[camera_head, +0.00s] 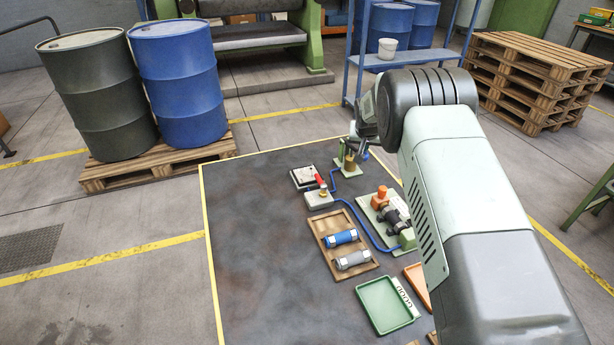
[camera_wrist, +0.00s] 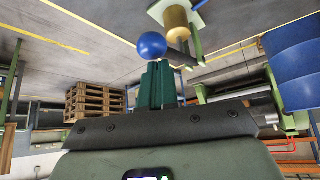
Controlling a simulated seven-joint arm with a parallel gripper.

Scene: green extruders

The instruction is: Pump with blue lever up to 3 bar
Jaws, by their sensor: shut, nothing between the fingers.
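The hand pump (camera_head: 347,160) stands on a small pale green base at the far side of the dark mat, partly behind my arm. In the wrist view its brass cylinder (camera_wrist: 177,22) and base show upside down. The lever ends in a blue ball knob (camera_wrist: 152,46), which shows small in the head view (camera_head: 365,154). My gripper (camera_wrist: 155,66) is shut and empty, its green fingertips right at the ball. I cannot tell whether they touch it. A white gauge box (camera_head: 305,176) lies left of the pump; its reading is too small to tell.
A valve block with a red handle (camera_head: 321,181) and blue hose (camera_head: 364,224) lie nearby. A fixture with an orange knob (camera_head: 382,194) stands right of them. Nearer are a wooden tray (camera_head: 329,222) with blue and grey cylinders and a green tray (camera_head: 384,306). The mat's left is clear.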

